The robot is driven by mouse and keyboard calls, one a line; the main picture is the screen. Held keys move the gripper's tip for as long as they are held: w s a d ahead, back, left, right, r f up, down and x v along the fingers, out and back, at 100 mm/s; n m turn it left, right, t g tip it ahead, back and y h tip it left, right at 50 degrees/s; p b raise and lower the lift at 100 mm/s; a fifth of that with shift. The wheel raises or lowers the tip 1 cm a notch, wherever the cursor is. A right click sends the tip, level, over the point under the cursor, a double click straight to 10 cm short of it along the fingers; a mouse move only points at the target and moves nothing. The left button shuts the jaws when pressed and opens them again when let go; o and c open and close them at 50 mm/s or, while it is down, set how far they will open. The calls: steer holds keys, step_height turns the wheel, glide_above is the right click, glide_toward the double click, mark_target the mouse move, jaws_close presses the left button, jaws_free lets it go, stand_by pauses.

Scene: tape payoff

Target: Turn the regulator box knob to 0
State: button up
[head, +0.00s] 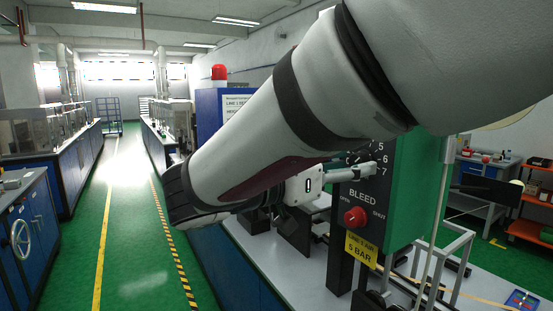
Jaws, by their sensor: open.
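The regulator box (420,195) is green with a black front panel, right of centre in the head view. Its printed scale shows 5, 6 and 7 at the upper right of the panel. The knob for that scale is hidden behind my arm and gripper, so its setting cannot be read. My gripper (368,171) is at the panel, just below and beside these numbers, with its fingers pointing right. I cannot tell whether it touches the knob. A red BLEED knob (355,216) sits lower, between OPEN and SHUT, above a yellow 5 BAR label (360,249).
The box stands over a grey-topped bench (262,262) with black brackets and a metal frame (455,265). A blue cabinet (208,115) with a red beacon (219,72) stands behind. The green aisle (135,235) to the left is clear.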

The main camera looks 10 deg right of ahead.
steer(key=shift+w+d, duration=0.15)
steer(key=shift+d, duration=0.1)
jaws_close()
